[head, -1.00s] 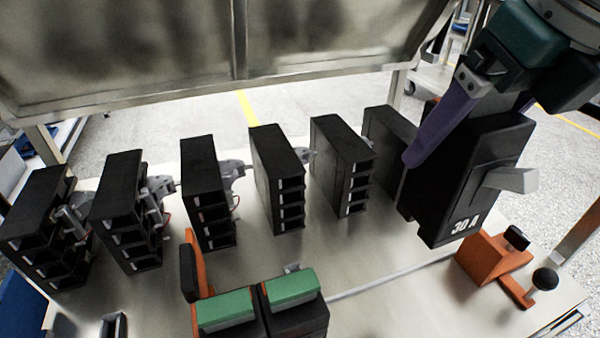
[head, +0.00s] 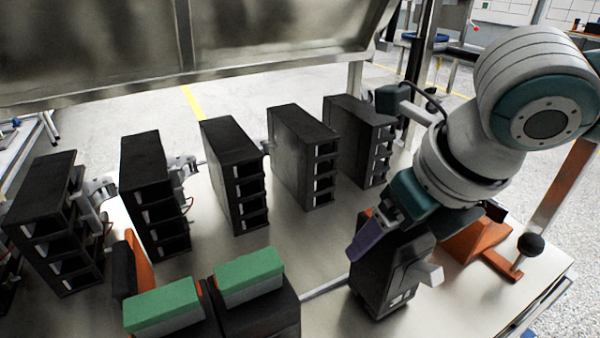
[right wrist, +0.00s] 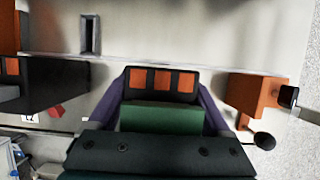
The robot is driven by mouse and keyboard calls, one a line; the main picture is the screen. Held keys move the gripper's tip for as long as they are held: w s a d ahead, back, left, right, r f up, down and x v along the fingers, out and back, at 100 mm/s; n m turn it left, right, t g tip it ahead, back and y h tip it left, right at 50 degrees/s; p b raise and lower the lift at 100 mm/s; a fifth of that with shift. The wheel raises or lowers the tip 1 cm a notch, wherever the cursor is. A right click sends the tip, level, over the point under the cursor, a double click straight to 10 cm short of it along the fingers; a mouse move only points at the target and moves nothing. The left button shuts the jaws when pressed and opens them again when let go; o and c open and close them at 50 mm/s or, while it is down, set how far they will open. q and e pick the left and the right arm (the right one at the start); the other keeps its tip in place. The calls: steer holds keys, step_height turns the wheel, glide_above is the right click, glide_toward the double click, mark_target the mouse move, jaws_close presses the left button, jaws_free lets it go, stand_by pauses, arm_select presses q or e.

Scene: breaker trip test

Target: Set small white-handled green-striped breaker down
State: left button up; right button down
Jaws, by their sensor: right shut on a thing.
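The breaker (head: 375,287) is a black block with a pale handle on its front, at the lower right of the head view. My right gripper (head: 378,232) is shut on its upper part, with a purple finger along its side. In the right wrist view the breaker's green stripe (right wrist: 160,118) and orange patches show between the two purple fingers (right wrist: 160,107). The breaker is upright and low over the table (head: 320,262); whether its base touches the table I cannot tell. My left gripper is not in view.
Several black slotted racks (head: 235,185) stand in a row behind. Two green-topped black blocks (head: 250,275) stand to the left of the breaker. An orange fixture with a black knob (head: 475,240) stands close on its right, near the table's right edge.

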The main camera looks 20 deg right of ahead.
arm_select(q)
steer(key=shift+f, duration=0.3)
arm_select(e)
steer(key=shift+f, duration=0.5)
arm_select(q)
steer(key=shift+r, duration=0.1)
arm_select(e)
steer(key=shift+r, duration=0.1)
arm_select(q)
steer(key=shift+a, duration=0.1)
arm_select(e)
jaws_free()
